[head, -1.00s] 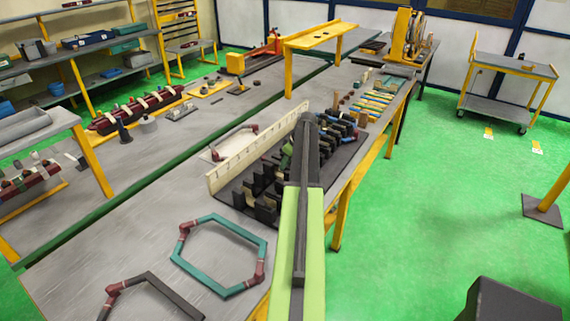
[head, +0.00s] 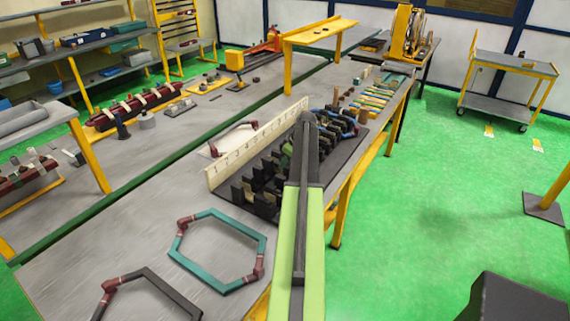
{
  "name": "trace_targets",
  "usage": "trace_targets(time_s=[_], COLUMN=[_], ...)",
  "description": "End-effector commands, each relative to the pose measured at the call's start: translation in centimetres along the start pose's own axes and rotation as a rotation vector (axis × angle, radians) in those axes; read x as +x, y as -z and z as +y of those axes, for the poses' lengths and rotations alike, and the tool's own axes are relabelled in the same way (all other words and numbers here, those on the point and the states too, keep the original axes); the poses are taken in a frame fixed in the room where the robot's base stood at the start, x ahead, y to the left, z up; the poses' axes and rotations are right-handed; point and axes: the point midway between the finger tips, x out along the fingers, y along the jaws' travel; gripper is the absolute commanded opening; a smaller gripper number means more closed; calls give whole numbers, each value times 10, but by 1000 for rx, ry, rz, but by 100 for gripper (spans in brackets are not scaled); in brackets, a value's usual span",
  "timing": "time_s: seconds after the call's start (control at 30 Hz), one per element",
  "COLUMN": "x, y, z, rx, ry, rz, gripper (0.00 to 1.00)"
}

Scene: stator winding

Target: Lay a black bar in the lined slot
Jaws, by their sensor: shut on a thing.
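The stator section (head: 250,194) is a dark, toothed block with slots on the long grey bench. Black upright pieces stand along its near part, and blue and dark coils sit at its far end. My arm reaches over it from the bottom of the view. My gripper (head: 291,150), at the arm's far end, is mostly hidden behind the arm and is low over the block. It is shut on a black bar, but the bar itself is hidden. The lined slot cannot be picked out from here.
A cream numbered board (head: 258,147) stands along the block's left side. A teal hexagonal coil (head: 205,215) and a dark coil (head: 150,275) lie on the near bench. Coloured strips (head: 376,98) lie beyond the block.

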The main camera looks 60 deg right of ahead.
Motion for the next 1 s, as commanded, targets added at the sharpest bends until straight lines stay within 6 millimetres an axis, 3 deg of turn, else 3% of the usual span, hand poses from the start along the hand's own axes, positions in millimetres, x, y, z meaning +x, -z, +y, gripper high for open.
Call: trace_targets(time_s=[0.17,0.2,0.4,1.0], x=[0,0,0,-2], y=[0,0,0,0], z=[0,0,0,0], rx=[0,0,0,0], ry=[0,0,0,0], rz=[0,0,-1,-1], gripper=[0,25,48,48])
